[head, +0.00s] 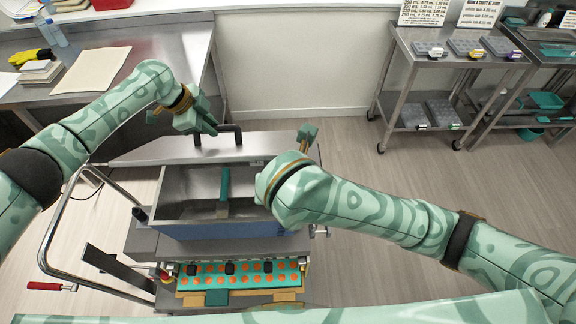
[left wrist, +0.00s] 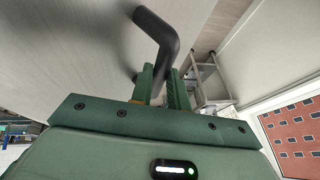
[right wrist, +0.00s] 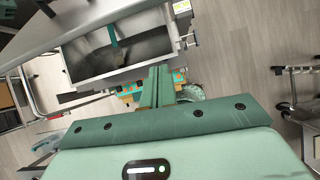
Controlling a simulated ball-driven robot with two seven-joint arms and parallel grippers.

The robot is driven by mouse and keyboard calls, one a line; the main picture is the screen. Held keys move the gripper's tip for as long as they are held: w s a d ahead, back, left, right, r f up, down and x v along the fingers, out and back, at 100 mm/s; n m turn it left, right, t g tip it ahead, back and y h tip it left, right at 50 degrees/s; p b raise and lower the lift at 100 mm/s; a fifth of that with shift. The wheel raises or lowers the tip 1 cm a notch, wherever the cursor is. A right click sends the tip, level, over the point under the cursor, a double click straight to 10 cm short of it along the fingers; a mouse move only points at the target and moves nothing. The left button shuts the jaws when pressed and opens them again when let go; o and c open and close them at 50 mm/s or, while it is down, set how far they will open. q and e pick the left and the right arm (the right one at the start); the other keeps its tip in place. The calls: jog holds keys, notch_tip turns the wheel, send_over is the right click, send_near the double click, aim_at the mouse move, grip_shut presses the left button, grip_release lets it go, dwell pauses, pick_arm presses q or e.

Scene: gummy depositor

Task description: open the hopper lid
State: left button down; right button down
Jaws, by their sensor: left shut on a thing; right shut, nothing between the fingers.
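The metal hopper (head: 180,190) stands in the middle of the head view, its inside uncovered, with a teal bar in it. Its grey lid (head: 160,152) lies back at the hopper's far side, with a black bent handle (head: 236,132) on it. My left gripper (head: 211,127) is shut on this handle. In the left wrist view the handle (left wrist: 160,35) passes between the two green fingers (left wrist: 163,83). My right gripper (head: 307,135) is shut and empty, to the right of the hopper. The right wrist view shows its closed fingers (right wrist: 158,85) and the open hopper (right wrist: 85,65).
A teal tray with orange spots (head: 240,282) sits at the depositor's front. A steel table (head: 120,38) with papers and a bottle stands at the back left. Steel carts (head: 455,75) stand at the back right. The floor (head: 400,170) on the right is clear.

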pick_arm(q)
jog(key=shift+a+f, duration=0.15)
pick_arm(e)
jog(key=w+f, duration=0.4)
jog(key=w, duration=0.3)
jog(key=shift+w+n, duration=0.35)
jog(key=shift+n, duration=0.05)
